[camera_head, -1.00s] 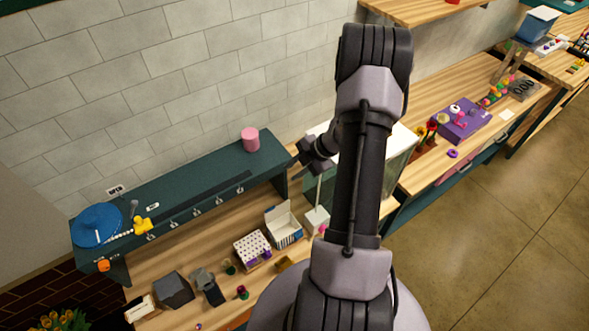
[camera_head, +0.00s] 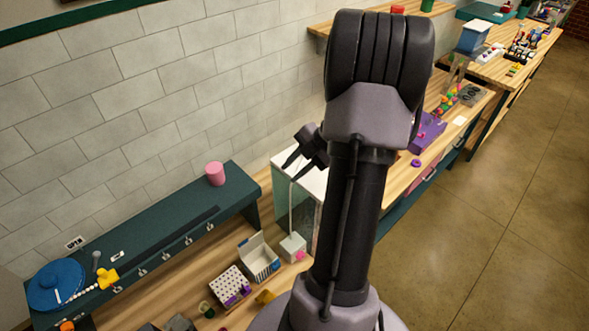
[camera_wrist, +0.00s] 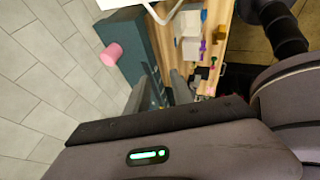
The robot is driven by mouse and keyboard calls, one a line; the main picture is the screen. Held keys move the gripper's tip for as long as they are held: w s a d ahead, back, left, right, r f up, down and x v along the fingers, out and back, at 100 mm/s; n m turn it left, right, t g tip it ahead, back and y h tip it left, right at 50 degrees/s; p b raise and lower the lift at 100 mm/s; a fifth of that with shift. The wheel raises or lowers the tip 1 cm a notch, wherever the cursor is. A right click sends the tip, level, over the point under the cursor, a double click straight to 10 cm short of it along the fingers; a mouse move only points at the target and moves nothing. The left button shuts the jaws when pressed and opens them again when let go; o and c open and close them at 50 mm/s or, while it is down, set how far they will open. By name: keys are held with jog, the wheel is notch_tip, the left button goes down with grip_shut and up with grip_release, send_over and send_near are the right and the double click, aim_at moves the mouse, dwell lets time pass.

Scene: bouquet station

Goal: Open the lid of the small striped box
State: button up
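The small striped box (camera_head: 262,267) stands on the wooden worktop in the head view, white with dark stripes on its front. Its white lid (camera_head: 250,246) appears raised at the back left, and the pale inside shows. My gripper (camera_head: 290,172) is open and empty, above and to the right of the box, near the top of the glass-sided cabinet. In the wrist view the two fingers of my gripper (camera_wrist: 158,95) stand apart with nothing between them. Two small pale boxes appear beyond them there; stripes cannot be made out.
A dotted box (camera_head: 227,283) with purple trim sits left of the striped box. A white block (camera_head: 292,246) stands at its right, beside the glass-sided cabinet (camera_head: 303,204). A teal shelf (camera_head: 150,236) with hooks and a pink cup (camera_head: 215,173) runs behind.

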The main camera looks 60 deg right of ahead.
jog(key=shift+s+r, duration=0.15)
jog(key=shift+r, duration=0.05)
jog(key=shift+f, duration=0.1)
jog(key=shift+c, duration=1.1)
jog(key=a+f+n+b, duration=0.1)
jog(key=f+n+b, duration=0.1)
jog(key=w+a+f+n+b, duration=0.1)
jog(key=f+n+b, duration=0.1)
jog(key=b, duration=0.1)
jog(key=a+f+n+b, duration=0.1)
jog(key=f+n+b, duration=0.1)
jog(key=f, duration=0.1)
jog(key=shift+w+n+g+b, duration=0.15)
jog(key=shift+n+g+b, duration=0.2)
jog(key=shift+n+g, duration=0.05)
grip_shut()
jog(key=w+a+f+n+g+h+b, duration=0.15)
jog(key=a+f+n+b, duration=0.45)
jog(key=f+n+b, duration=0.6)
jog(key=n+h+b, duration=0.3)
jog(key=n+b, duration=0.7)
jog(key=n, duration=0.6)
send_near(251, 244)
jog(key=shift+w+a+f+t, duration=0.25)
jog(key=shift+a+f, duration=0.25)
jog(key=shift+f, duration=0.25)
jog(key=shift+w+a+f+t, duration=0.1)
jog(key=shift+w+a+f, duration=0.25)
jog(key=shift+a+f, duration=0.25)
